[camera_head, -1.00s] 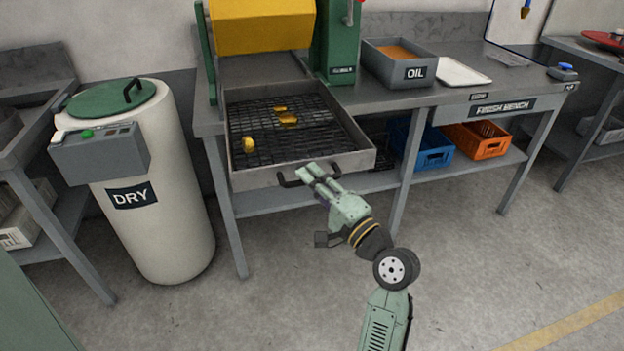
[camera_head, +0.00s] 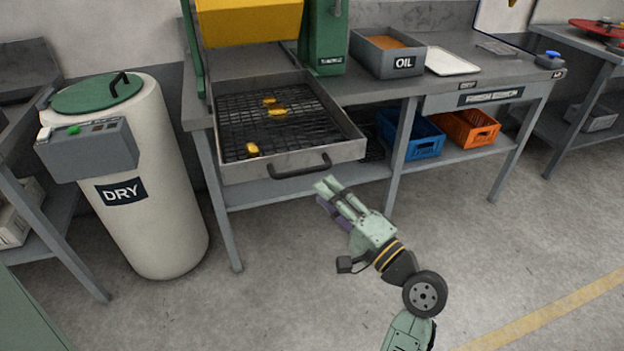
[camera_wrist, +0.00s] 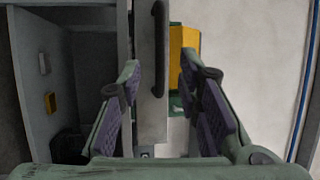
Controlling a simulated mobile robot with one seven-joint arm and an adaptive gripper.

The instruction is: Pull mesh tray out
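The mesh tray (camera_head: 232,171) sticks out from the bench front below the yellow-and-green machine. Three small yellow pieces (camera_head: 278,112) lie on its dark mesh. Its dark handle (camera_head: 300,167) is on the front wall. In the wrist view, the tray wall (camera_wrist: 152,118) and handle (camera_wrist: 160,45) show ahead, between the fingers in the picture. My gripper (camera_head: 326,186) is in front of and slightly below the handle, apart from it. In the wrist view, my gripper (camera_wrist: 160,80) has its two purple-padded fingers spread with nothing held.
A white DRY drum (camera_head: 145,215) stands left of the bench. An OIL bin (camera_head: 388,55) and a white tray (camera_head: 453,61) are on the bench top. Blue (camera_head: 425,140) and orange (camera_head: 470,128) crates sit on the lower shelf. The floor in front is open.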

